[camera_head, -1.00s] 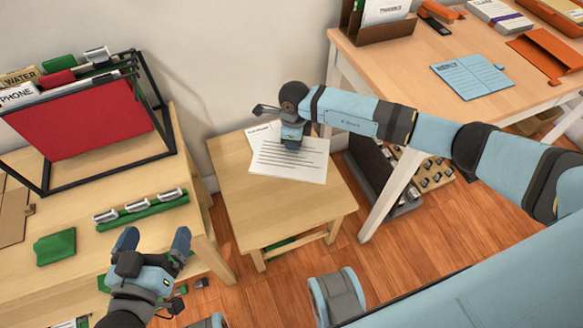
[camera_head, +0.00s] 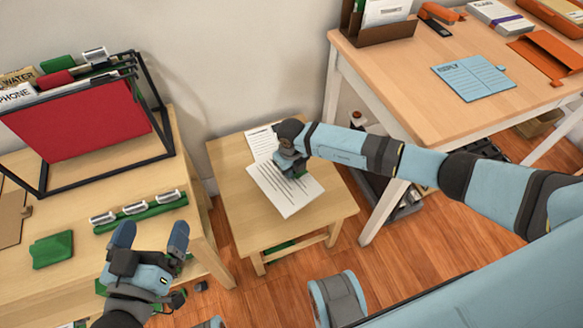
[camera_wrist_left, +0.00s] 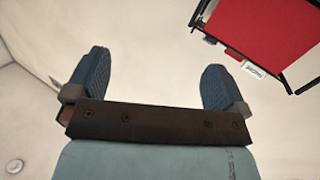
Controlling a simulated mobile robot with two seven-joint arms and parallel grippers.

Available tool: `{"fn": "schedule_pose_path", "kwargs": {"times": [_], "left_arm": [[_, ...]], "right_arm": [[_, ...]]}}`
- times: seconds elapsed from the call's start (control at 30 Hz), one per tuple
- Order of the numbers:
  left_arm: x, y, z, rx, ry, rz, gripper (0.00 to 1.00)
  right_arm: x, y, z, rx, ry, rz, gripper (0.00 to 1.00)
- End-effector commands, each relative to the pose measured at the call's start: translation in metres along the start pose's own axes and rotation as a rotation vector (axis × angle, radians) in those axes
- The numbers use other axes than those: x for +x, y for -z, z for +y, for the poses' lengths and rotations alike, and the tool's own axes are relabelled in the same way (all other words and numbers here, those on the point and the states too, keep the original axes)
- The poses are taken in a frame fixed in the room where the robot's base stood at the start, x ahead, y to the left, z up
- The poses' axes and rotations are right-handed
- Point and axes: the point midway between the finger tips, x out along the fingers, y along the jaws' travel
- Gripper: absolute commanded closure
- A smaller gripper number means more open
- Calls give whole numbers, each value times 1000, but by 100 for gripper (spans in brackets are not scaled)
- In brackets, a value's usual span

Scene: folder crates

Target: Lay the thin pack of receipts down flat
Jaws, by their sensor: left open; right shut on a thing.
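The thin pack of receipts (camera_head: 284,194), white with dark printed lines, is at the small wooden stool, its face turned up and set at a slant. My right gripper (camera_head: 293,170) is shut on its upper edge and hides that part. I cannot tell whether the pack touches the stool top. My left gripper (camera_head: 150,240) is open and empty near the front edge of the left table; its two blue fingers stand apart in the left wrist view (camera_wrist_left: 153,78).
Another printed sheet (camera_head: 262,141) lies at the back of the stool (camera_head: 235,185), partly behind my right gripper. The stool's left and front are bare.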

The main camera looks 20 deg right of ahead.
Motion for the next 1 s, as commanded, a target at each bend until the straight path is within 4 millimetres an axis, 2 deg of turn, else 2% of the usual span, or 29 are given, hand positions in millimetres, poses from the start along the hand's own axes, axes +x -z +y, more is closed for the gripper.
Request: {"fn": "schedule_pose_path", "kwargs": {"times": [0.13, 0.27, 0.37, 0.53, 0.7, 1.0], "left_arm": [[-1, -8, -3, -1, 7, -14, 0], [-1, -6, 2, -15, -8, 27, 0], [2, 22, 12, -15, -51, 133, 0], [1, 40, 22, -35, -91, 237, 0], [2, 33, 23, -42, -101, 219, 0], [3, 33, 23, -45, -104, 212, 0]], "right_arm": [[6, 0, 0, 0, 0, 0, 100], [17, 0, 0, 0, 0, -1, 100], [28, 0, 0, 0, 0, -1, 100], [46, 0, 0, 0, 0, 0, 100], [60, -1, 0, 0, 0, -1, 100], [61, -1, 0, -1, -1, -1, 100]]}}
